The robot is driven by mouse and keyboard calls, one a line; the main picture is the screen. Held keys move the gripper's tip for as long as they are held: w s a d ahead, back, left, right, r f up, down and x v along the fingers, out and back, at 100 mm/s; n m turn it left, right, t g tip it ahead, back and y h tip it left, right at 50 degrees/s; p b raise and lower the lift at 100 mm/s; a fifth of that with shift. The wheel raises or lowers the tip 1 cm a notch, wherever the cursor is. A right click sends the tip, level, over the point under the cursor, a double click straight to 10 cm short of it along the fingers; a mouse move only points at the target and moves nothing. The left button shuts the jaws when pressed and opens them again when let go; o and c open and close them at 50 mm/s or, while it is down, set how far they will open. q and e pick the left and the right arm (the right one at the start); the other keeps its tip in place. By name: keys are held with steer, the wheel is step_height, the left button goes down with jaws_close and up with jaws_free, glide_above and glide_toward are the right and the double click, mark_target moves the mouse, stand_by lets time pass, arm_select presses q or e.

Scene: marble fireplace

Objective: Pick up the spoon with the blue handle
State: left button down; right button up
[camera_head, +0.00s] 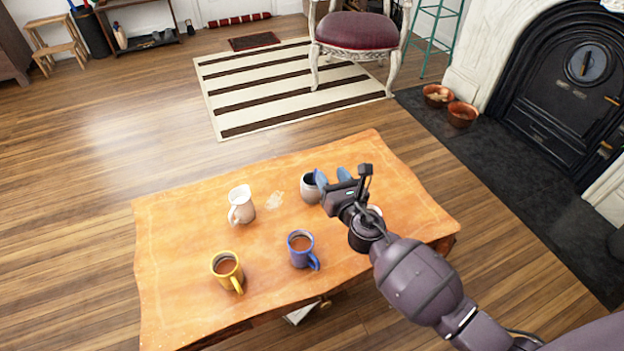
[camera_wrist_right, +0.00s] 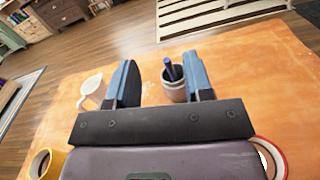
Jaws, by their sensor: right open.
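A grey-white cup (camera_head: 308,190) stands near the middle of the wooden table, beside my right gripper. In the right wrist view the cup (camera_wrist_right: 175,92) holds a blue handle (camera_wrist_right: 168,67) that sticks up. The spoon's bowl is hidden inside the cup. My right gripper (camera_head: 333,179) is open and empty above the table. In the wrist view its fingers (camera_wrist_right: 160,62) are apart, and the cup appears beyond them, close to the right finger. I cannot tell how far the fingertips are from the handle. My left gripper is not in view.
The table (camera_head: 180,285) also bears a white pitcher (camera_head: 241,206), a yellow mug (camera_head: 227,268) and a blue mug (camera_head: 301,250). A chair (camera_head: 356,31) and striped rug (camera_head: 260,90) lie beyond the table.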

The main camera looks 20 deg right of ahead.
steer(key=w+n, duration=0.2)
steer(key=b, duration=0.6)
glide_toward(315, 184)
step_height(315, 184, up, 2)
steer(key=w, duration=0.3)
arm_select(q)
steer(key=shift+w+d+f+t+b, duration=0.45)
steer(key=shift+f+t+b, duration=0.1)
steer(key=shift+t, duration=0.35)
arm_select(e)
steer(key=shift+y, duration=0.3)
steer(key=shift+w+r, duration=0.25)
steer(key=shift+w, duration=1.65)
steer(key=shift+w+r, duration=0.2)
steer(key=shift+w, duration=1.75)
jaws_close()
